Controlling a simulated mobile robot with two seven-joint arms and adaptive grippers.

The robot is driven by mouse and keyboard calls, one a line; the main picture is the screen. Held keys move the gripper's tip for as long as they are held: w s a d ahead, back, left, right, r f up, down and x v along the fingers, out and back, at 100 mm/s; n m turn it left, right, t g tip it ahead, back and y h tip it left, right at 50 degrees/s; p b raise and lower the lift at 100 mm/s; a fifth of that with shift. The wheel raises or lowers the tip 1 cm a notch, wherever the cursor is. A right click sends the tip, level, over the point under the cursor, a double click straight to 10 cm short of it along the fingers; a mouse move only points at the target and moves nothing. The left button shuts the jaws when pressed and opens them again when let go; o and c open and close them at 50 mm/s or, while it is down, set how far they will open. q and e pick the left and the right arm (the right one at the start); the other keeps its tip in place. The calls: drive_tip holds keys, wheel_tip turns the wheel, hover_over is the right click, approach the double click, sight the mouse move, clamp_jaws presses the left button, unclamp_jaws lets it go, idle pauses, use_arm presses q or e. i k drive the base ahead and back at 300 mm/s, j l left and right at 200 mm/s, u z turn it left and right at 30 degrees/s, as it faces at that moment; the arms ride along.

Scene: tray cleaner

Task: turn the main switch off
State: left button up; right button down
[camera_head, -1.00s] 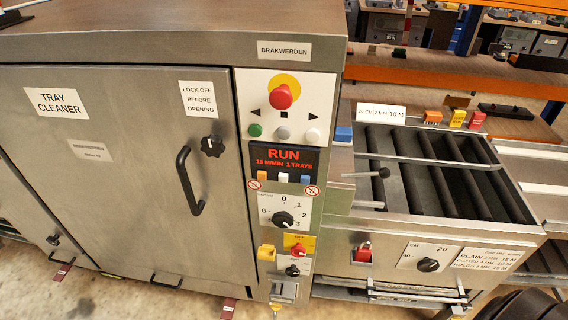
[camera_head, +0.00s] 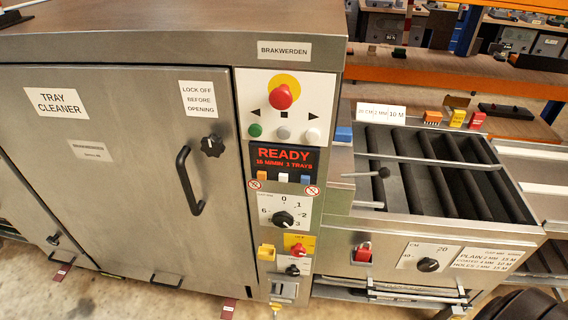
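The tray cleaner (camera_head: 110,180) is a steel cabinet with a closed door and a narrow control panel on its right side. The main switch (camera_head: 298,249) looks like the red knob on a yellow plate low on the panel; its exact setting is too small to read. The display (camera_head: 285,163) reads READY in red, with a smaller line below. Neither gripper is in view.
A red emergency button (camera_head: 281,96), a black numbered dial (camera_head: 284,219) and a smaller black knob (camera_head: 292,270) share the panel.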

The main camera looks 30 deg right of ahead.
sight(297, 250)
drive_tip(key=z, duration=0.95)
